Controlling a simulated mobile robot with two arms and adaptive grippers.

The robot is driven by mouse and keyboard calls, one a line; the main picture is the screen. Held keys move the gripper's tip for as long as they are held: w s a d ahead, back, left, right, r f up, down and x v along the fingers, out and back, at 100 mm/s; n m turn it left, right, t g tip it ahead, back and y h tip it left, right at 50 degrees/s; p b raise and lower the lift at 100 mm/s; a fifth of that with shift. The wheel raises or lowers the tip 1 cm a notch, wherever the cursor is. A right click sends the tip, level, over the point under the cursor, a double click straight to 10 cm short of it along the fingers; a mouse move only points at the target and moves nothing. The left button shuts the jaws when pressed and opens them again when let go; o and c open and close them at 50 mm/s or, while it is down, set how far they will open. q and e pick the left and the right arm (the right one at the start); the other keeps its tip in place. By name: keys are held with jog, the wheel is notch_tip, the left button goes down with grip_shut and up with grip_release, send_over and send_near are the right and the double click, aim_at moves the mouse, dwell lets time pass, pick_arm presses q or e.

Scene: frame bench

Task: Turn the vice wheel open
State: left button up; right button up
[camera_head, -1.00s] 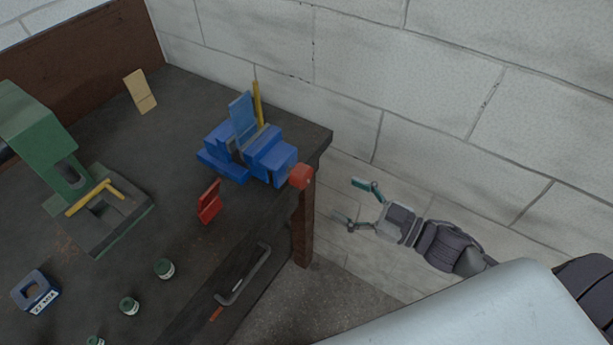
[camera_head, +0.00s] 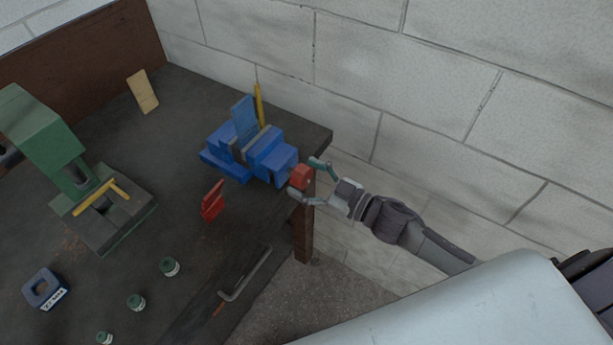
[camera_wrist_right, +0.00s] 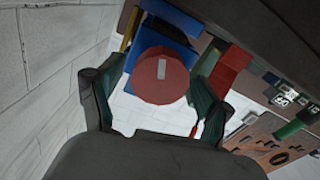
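The blue vice (camera_head: 257,146) stands on the bench near its right corner, with a blue plate upright in its jaws. Its red wheel (camera_head: 301,177) sticks out past the bench edge. My right gripper (camera_head: 306,176) is open, with one finger on each side of the wheel. In the right wrist view the red wheel (camera_wrist_right: 159,76) faces the camera with a pale mark on it, between the spread fingers (camera_wrist_right: 155,92). I cannot tell whether the fingers touch it. My left gripper is not in view.
A green press (camera_head: 70,160) with a yellow bar stands at the left of the bench. A red block (camera_head: 212,200) stands near the vice. Small green jars (camera_head: 170,266) and a blue block (camera_head: 44,288) lie nearer. A block wall is close behind the vice.

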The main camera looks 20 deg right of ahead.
jog(key=c, duration=1)
jog(key=shift+n, duration=0.4)
jog(key=n, duration=0.3)
jog(key=shift+s, duration=0.1)
jog(key=shift+r+n+b, duration=0.1)
jog(key=shift+n+b, duration=0.25)
jog(key=shift+n, duration=1.45)
jog(key=o, duration=0.8)
jog(key=shift+c, duration=0.2)
jog(key=o, duration=0.4)
jog(key=shift+w+a, duration=0.15)
jog(key=shift+w, duration=0.05)
